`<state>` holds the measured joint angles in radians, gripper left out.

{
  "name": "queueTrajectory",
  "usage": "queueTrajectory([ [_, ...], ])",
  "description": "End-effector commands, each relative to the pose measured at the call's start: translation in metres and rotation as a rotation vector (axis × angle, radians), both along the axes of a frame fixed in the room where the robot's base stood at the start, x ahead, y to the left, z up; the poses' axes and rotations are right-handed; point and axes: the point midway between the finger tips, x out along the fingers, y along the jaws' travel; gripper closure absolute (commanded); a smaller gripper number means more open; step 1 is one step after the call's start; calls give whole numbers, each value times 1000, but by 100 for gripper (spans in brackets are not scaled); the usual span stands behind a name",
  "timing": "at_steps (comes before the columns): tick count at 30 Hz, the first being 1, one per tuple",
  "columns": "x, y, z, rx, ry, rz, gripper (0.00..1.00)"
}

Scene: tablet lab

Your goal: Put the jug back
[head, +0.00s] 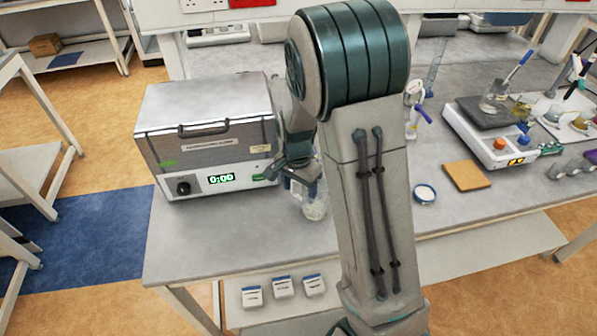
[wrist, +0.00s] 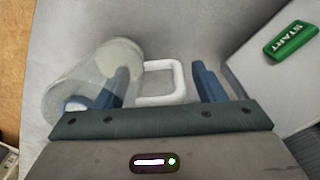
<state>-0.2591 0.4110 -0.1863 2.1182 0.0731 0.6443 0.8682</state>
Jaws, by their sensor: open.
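The clear jug (wrist: 72,82) has a white rectangular handle (wrist: 178,82) and fills the left of the wrist view. In the head view the jug (head: 315,208) stands on the grey bench just in front of the oven-like machine's right corner, partly hidden by my arm. My gripper (wrist: 161,72) is open at the jug. The handle lies between its two blue fingers. The right finger is apart from the handle. The left finger shows through or over the clear wall; I cannot tell whether it touches. In the head view the fingertips are partly hidden.
The machine (head: 205,140) has a display reading 0:00 and a green START button (wrist: 290,43). To the right are a small dish (head: 425,194), an orange-brown pad (head: 467,176) and a hotplate (head: 490,135) with glassware. The bench's front left is clear.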

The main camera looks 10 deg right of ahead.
Motion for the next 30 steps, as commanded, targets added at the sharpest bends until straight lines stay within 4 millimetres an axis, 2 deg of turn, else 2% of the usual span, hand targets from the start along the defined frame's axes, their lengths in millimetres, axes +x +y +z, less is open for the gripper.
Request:
queueTrajectory([
  [12, 3, 3, 83, 1, -7, 0, 37],
  [15, 3, 3, 98, 1, -6, -1, 37],
  [21, 1, 3, 115, 3, -6, 6, 37],
  [26, -15, -3, 131, 21, -34, 76, 37],
  [30, -48, -12, 154, 41, -95, 222, 37],
])
